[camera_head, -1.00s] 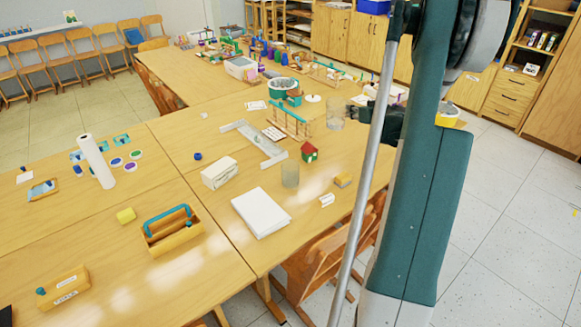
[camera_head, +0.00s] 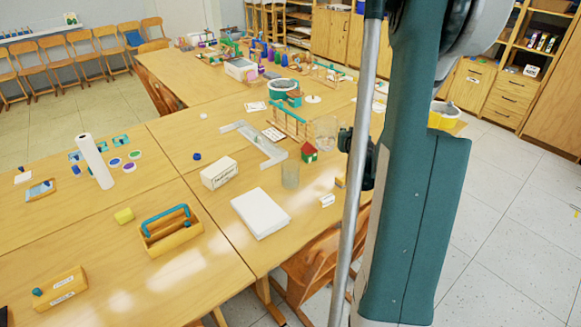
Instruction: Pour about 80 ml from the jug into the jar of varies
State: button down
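A clear jug (camera_head: 325,131) is at the tips of my gripper (camera_head: 344,140), to the left of it, over the right side of the table. My gripper appears shut on the jug, though the fingers are small and partly hidden by my arm. The jug looks roughly upright; any slight tilt, and the level of its contents, cannot be told. A clear glass jar (camera_head: 290,175) stands upright on the table, nearer the camera and to the left of the jug. Its contents are hard to make out. The jug is apart from the jar.
A small house with a red roof (camera_head: 309,152) stands between jar and jug. A white card (camera_head: 327,200), a white book (camera_head: 260,213), a white box (camera_head: 219,173) and a grey angled frame (camera_head: 262,148) lie around the jar. A wooden rack (camera_head: 290,124) stands behind.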

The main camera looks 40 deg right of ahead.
jog(key=shift+s+a+r+m+g+h+b, duration=0.9)
jog(key=shift+s+a+r+m+g, duration=0.9)
jog(key=shift+s+a, duration=2)
jog(key=shift+s+a+r+m+g+h+b, duration=0.45)
jog(key=shift+s+a+r+m+g+h, duration=0.8)
jog(key=shift+s+a+r, duration=1.75)
notch_tip(320, 180, down, 16)
jog(key=s+a, duration=0.1)
jog(key=s, duration=0.1)
jog(key=shift+f, duration=0.25)
jog(key=shift+w, duration=0.15)
jog(key=w+a+r+n+g+h+p, duration=0.3)
jog(key=w+r+n, duration=0.4)
jog(key=r, duration=0.3)
jog(key=shift+w+a+n+g, duration=0.15)
jog(key=shift+w+n+g, duration=0.1)
jog(key=shift+n+g, duration=0.3)
